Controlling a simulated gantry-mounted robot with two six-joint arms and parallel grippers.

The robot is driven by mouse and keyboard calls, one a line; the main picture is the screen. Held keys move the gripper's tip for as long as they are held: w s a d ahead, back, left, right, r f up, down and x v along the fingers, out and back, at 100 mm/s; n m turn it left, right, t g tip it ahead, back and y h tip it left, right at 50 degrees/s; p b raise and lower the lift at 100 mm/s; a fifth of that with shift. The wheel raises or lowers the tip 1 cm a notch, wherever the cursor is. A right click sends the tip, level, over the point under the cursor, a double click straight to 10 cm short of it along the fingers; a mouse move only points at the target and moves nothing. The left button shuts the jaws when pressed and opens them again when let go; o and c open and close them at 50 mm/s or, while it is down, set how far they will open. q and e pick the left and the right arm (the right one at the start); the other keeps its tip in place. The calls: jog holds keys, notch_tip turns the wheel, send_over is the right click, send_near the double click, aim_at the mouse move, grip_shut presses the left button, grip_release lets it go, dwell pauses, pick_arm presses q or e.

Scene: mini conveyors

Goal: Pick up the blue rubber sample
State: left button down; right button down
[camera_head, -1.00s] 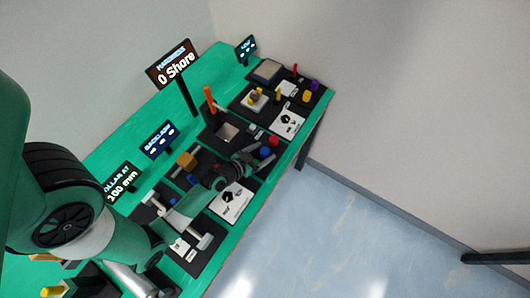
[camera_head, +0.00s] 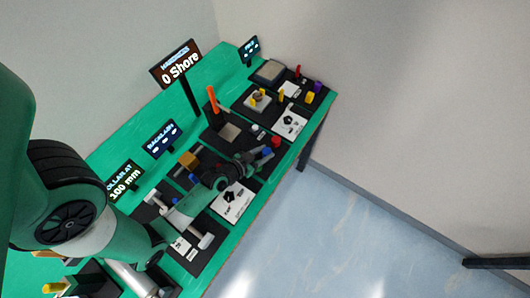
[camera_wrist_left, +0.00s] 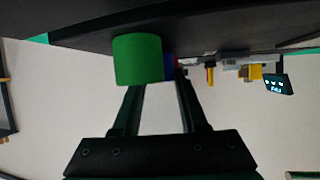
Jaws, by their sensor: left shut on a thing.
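The blue rubber sample (camera_wrist_left: 168,66) is a small blue cylinder. In the left wrist view it shows between my left gripper's fingertips (camera_wrist_left: 162,84), partly hidden behind a larger-looking green cylinder (camera_wrist_left: 137,60). My left gripper (camera_head: 257,158) is shut on the blue sample. In the head view a blue patch (camera_head: 265,152) shows at the fingertips, close beside a red cylinder (camera_head: 276,142). The fingers are low over the dark mat, and whether the sample still touches the mat cannot be told. My right gripper is not in view.
A hardness display (camera_head: 178,66) reading 0 Shore stands behind a dark station with an orange upright (camera_head: 212,98). A white printed card (camera_head: 232,202) lies in front of my arm. More small coloured pieces stand at the far station. Open floor lies to the right.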

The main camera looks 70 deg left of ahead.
pick_arm(q)
jog(key=r, duration=0.1)
jog(key=r+p, duration=0.1)
jog(key=r, duration=0.1)
jog(key=r+p, duration=0.1)
jog(key=shift+s+d+r, duration=0.15)
jog(key=shift+s+d, duration=0.1)
jog(key=shift+s, duration=0.1)
jog(key=s+r, duration=0.1)
jog(key=s+d+r+p, duration=0.1)
jog(key=r, duration=0.1)
jog(key=s+d+r+p, duration=0.1)
jog(key=shift+d+r, duration=0.1)
jog(key=shift+r, duration=0.1)
jog(key=d+p+v, duration=0.1)
jog(key=v, duration=0.9)
jog(key=shift+w+d+p, duration=0.2)
jog(key=shift+d+p, duration=0.1)
jog(key=shift+p, duration=0.05)
